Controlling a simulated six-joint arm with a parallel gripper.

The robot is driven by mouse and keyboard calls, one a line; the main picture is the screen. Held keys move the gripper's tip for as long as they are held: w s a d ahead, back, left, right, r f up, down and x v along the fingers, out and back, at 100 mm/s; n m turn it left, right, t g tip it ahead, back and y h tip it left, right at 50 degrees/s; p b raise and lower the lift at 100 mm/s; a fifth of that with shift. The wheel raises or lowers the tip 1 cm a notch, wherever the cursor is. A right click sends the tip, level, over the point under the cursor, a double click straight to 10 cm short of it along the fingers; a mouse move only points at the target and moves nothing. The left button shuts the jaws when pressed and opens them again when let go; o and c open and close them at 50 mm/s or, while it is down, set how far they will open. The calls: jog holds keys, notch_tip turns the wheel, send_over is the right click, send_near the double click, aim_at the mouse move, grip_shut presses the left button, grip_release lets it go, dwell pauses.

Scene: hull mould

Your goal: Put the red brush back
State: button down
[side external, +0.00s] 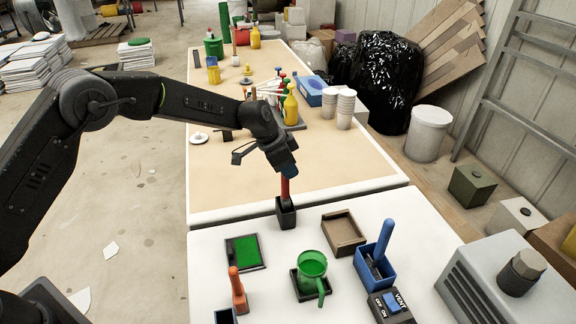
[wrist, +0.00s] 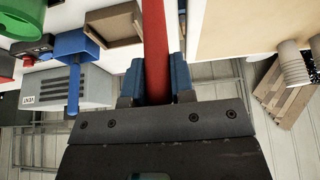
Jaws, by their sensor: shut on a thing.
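The red brush (side external: 286,187) stands roughly upright, its red handle running down from my gripper (side external: 284,168). Its lower end meets a small dark holder (side external: 287,216) at the back edge of the white table; I cannot tell how deep it sits. In the wrist view my gripper (wrist: 156,82) has its two blue fingers shut on the red handle (wrist: 155,40). The brush's head is hidden from both views.
On the white table are a green mug (side external: 312,265), a green pad (side external: 244,252), an orange-handled tool (side external: 238,290), an open brown box (side external: 343,232), a blue brush (side external: 384,240) in a blue box (side external: 375,268), and a vent switch (side external: 392,307). Bottles and cups stand farther back.

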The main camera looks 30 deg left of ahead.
jog(key=shift+f, duration=0.55)
jog(key=c, duration=0.9)
grip_release()
jog(key=s+a+r+n, duration=0.1)
jog(key=s+a+r, duration=0.3)
jog(key=r, duration=0.5)
jog(key=s+a+r+n, duration=0.1)
jog(key=s+a+r, duration=0.1)
jog(key=s+r, duration=0.55)
jog(key=s+a+r+n+y, duration=0.1)
jog(key=s+a+n, duration=0.1)
jog(key=s, duration=0.7)
jog(key=s+a+r+n+t+y, duration=0.1)
jog(key=s+a+n, duration=0.1)
jog(key=s, duration=0.7)
jog(key=s+a+r+n+t+y, duration=0.1)
jog(key=s+a+n, duration=0.1)
jog(key=s, duration=0.7)
jog(key=shift+s+a+n, duration=0.2)
jog(key=shift+a+n, duration=0.15)
jog(key=shift+n, duration=0.15)
